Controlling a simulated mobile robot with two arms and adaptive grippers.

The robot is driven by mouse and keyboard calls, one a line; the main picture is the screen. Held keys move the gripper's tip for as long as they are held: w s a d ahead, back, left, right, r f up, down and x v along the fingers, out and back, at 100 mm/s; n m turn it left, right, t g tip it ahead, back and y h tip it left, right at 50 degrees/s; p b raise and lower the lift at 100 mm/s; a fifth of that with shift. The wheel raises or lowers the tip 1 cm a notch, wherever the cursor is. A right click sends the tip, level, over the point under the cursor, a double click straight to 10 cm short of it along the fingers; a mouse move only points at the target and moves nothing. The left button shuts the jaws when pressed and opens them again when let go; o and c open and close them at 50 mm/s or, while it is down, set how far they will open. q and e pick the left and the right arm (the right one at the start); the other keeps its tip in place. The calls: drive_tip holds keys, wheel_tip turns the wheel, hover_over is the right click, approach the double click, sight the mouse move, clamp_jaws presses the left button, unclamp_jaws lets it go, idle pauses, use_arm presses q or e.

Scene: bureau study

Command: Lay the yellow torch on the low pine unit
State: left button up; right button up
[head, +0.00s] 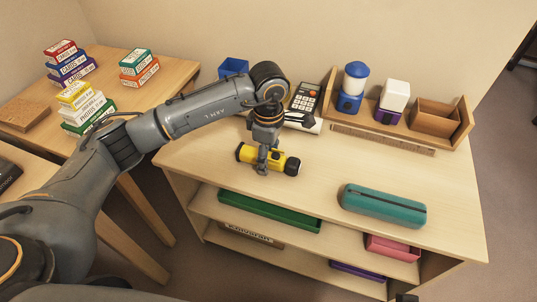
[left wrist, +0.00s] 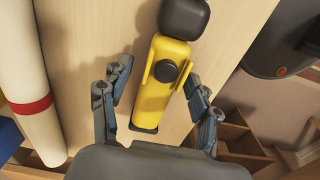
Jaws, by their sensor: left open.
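The yellow torch (head: 283,162) with black ends is on the top board of the low pine unit (head: 310,190), near its left side. It appears to lie flat on the wood. My left gripper (head: 263,168) is right over it, pointing down, and hides part of its middle. In the left wrist view the torch (left wrist: 166,75) lies lengthwise between the spread fingers of the left gripper (left wrist: 160,105). The fingers stand apart on both sides of it, with visible gaps. My right gripper does not clearly show.
On the unit's top are a teal case (head: 383,205), a calculator-like device (head: 304,100), a blue holder (head: 233,68) and a wooden organiser (head: 437,113). A green tray (head: 268,210) is on the shelf below. A desk with card boxes (head: 72,62) stands left. The board's front middle is clear.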

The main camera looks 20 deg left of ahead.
sight(269, 155)
use_arm(q)
wheel_tip(269, 155, up, 12)
drive_tip(key=p, duration=0.1)
drive_tip(key=shift+r+p, duration=0.15)
drive_tip(key=shift+p, duration=0.2)
use_arm(e)
wheel_tip(269, 155, down, 6)
drive_tip(key=shift+w+f, duration=0.25)
drive_tip(key=shift+w, duration=0.2)
drive_tip(key=shift+a, duration=0.1)
